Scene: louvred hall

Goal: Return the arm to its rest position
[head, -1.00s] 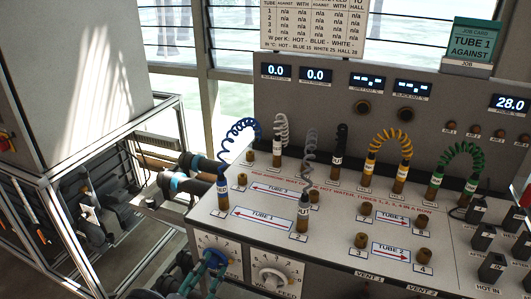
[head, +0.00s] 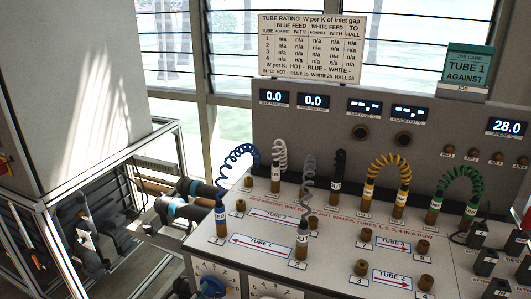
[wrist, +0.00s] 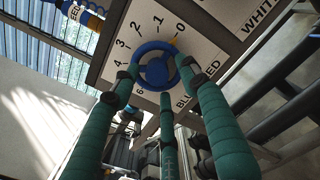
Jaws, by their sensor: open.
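My gripper (wrist: 160,80) shows in the wrist view as several teal padded fingers. They are spread open, with their tips around the outline of the blue feed knob (wrist: 154,68) and nothing held. Whether any tip touches the knob cannot be told. The knob's orange mark is near 0 on the white dial plate. In the head view the blue knob (head: 211,287) shows at the bottom edge on the bench front, and my gripper is not clearly visible there.
The bench top (head: 330,262) carries brass ports and upright plugs with blue (head: 238,160), grey, yellow (head: 390,170) and green (head: 460,180) coiled leads. A framed machine with pipes (head: 165,205) stands close at left. The job card (head: 468,70) reads TUBE 1 AGAINST.

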